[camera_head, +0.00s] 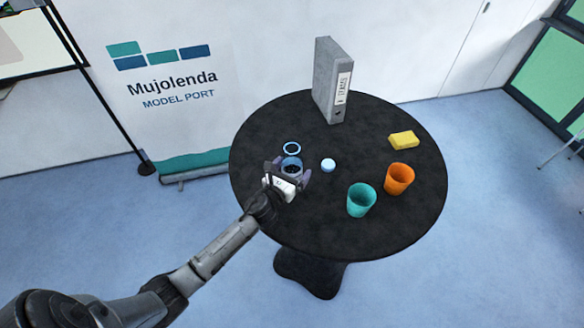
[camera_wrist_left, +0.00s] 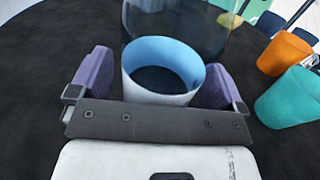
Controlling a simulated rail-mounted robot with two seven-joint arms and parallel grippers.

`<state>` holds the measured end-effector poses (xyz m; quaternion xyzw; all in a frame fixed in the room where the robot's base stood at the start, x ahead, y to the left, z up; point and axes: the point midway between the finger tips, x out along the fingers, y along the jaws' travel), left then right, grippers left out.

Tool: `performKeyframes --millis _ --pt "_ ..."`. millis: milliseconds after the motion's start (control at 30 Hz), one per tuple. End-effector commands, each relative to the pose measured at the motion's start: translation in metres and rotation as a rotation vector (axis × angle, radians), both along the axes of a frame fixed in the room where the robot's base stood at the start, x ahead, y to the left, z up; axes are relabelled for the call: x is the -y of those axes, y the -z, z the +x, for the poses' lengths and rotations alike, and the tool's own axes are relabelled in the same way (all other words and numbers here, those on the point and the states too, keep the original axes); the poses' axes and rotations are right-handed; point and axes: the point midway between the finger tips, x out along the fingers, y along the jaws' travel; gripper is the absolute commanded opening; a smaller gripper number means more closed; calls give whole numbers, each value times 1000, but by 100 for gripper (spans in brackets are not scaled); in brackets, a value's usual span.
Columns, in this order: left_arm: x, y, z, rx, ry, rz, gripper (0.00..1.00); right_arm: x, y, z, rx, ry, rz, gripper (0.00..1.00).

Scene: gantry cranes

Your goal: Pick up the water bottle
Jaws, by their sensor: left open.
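The water bottle (camera_head: 291,148) appears as a clear body with pale blue-and-white bands, on the left part of the round black table. In the left wrist view its white band with a light blue inside (camera_wrist_left: 163,70) sits between my fingers, and a see-through dark wall rises behind it. My left gripper (camera_head: 290,173) is open, with one purple finger on each side of the bottle. Whether the fingers touch it, I cannot tell. The gripper hides part of the bottle in the head view. My right gripper is not in view.
A small light blue round piece (camera_head: 328,165) lies right of the bottle. A teal cup (camera_head: 361,200) and an orange cup (camera_head: 399,179) stand farther right. A yellow block (camera_head: 404,140) and a grey binder (camera_head: 325,80) are farther back. The black table (camera_head: 270,120) has bare room between them.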

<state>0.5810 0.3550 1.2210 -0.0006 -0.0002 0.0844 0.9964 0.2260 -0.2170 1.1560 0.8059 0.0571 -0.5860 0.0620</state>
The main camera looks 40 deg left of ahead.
Motion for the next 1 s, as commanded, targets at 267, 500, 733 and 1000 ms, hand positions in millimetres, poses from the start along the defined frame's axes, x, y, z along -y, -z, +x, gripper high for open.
performKeyframes --millis 267,500,733,1000 --pt "0 0 0 0 0 0 77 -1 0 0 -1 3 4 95" --pt "0 0 -1 0 0 0 54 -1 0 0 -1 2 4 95" --pt "0 -1 0 1 0 0 35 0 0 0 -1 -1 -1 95" --pt "0 -1 0 2 0 0 35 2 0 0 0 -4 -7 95"
